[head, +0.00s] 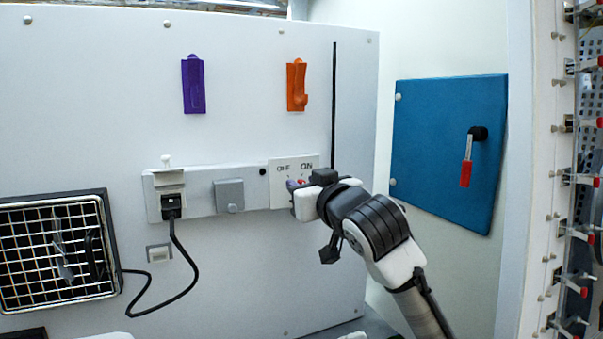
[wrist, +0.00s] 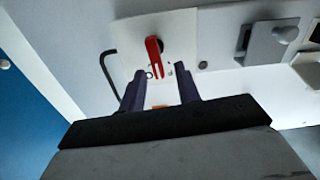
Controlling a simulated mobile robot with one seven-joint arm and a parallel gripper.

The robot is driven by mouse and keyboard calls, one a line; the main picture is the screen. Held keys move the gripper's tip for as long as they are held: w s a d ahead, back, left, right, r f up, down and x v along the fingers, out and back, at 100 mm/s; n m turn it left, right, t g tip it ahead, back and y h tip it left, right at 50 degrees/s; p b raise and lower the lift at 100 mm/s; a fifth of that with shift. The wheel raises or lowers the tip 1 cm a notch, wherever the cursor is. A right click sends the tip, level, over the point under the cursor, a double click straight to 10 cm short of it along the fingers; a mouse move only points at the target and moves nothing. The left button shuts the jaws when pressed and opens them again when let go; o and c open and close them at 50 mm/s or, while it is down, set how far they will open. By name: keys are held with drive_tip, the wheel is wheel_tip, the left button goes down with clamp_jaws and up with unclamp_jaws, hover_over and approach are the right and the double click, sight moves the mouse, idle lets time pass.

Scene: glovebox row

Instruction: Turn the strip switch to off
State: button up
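The strip switch is a red lever (wrist: 154,58) on a dark round pivot, set on a pale plate (head: 283,168) marked OFF at left and ON at right. In the wrist view the lever's free end lies by the small printed marks, closer to the left one; I cannot read them there. My gripper (wrist: 160,75) is open, with dark purple fingers apart, one on each side of the lever's end. I cannot tell whether either finger touches it. In the head view my gripper (head: 295,188) covers the lower right of the plate and most of the lever.
The strip (head: 193,193) runs left, with a grey cover (head: 229,195) and a plugged-in black cable (head: 184,248). A fan grille (head: 57,251) is at far left. Purple (head: 193,86) and orange (head: 296,86) pieces hang above. A blue door (head: 435,150) with a red handle (head: 466,174) is right.

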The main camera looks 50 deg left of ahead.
drive_tip(key=shift+x, duration=1.15)
clamp_jaws()
drive_tip(key=shift+w+m+p, duration=0.15)
drive_tip(key=shift+m+p, duration=0.15)
drive_tip(key=shift+m, duration=0.2)
unclamp_jaws()
